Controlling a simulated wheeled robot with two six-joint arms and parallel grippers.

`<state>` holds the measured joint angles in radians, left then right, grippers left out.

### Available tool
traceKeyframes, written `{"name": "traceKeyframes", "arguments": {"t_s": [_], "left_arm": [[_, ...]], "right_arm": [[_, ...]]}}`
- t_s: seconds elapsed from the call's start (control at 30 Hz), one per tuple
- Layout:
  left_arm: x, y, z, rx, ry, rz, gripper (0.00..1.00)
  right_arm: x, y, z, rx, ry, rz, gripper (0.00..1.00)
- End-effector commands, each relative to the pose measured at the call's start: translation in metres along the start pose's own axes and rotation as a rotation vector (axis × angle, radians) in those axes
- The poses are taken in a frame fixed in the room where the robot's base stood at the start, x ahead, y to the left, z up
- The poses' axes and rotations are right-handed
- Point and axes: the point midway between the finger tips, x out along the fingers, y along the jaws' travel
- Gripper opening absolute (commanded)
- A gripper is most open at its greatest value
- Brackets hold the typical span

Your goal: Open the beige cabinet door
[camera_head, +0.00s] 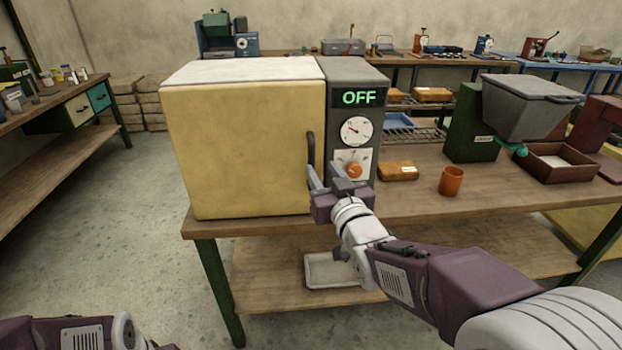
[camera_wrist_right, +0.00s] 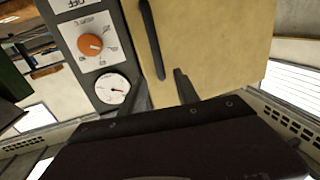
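The beige cabinet door (camera_head: 240,150) is closed on the front of a white-topped cabinet on the workbench. Its dark vertical handle (camera_head: 311,155) is at the door's right edge. My right gripper (camera_head: 326,172) is in front of the handle's lower end, with its fingers apart and empty. In the right wrist view the door (camera_wrist_right: 215,45) and the handle (camera_wrist_right: 152,40) lie ahead of the fingers (camera_wrist_right: 162,90); the handle lines up roughly with the gap between them. I cannot tell whether a finger touches it. Part of my left arm shows at the bottom left; its gripper is out of view.
Beside the door is a grey control panel (camera_head: 347,90) reading OFF, with a gauge (camera_head: 356,130) and an orange knob (camera_head: 354,170). An orange cup (camera_head: 451,181) and an orange block (camera_head: 398,171) stand to the right. Open floor (camera_head: 140,215) lies left of the bench.

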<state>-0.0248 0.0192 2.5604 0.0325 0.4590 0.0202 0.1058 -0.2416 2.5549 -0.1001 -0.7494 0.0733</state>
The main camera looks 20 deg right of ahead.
Motion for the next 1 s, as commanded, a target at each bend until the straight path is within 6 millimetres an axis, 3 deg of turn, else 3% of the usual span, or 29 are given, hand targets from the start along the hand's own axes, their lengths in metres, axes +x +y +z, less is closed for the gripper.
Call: {"name": "traceKeyframes", "arguments": {"t_s": [0.27,0.37,0.5,0.7,1.0], "left_arm": [[-0.014,0.0,-0.002,0.0,0.001,0.0,0.36],[-0.028,0.001,-0.003,0.0,0.001,0.0,0.36],[-0.02,0.0,-0.002,0.0,0.001,0.0,0.36],[-0.021,0.0,-0.002,0.0,0.001,0.0,0.36],[-0.021,0.0,-0.002,0.0,0.001,0.0,0.36]], "right_arm": [[0.011,0.001,-0.004,0.001,-0.008,0.001,0.38],[0.025,0.001,-0.005,0.001,-0.011,0.002,0.38],[0.057,0.001,0.001,0.0,-0.006,0.001,0.38],[0.086,0.001,0.001,0.0,-0.004,0.001,0.38],[0.091,0.001,0.001,0.0,-0.004,0.002,0.38]]}}
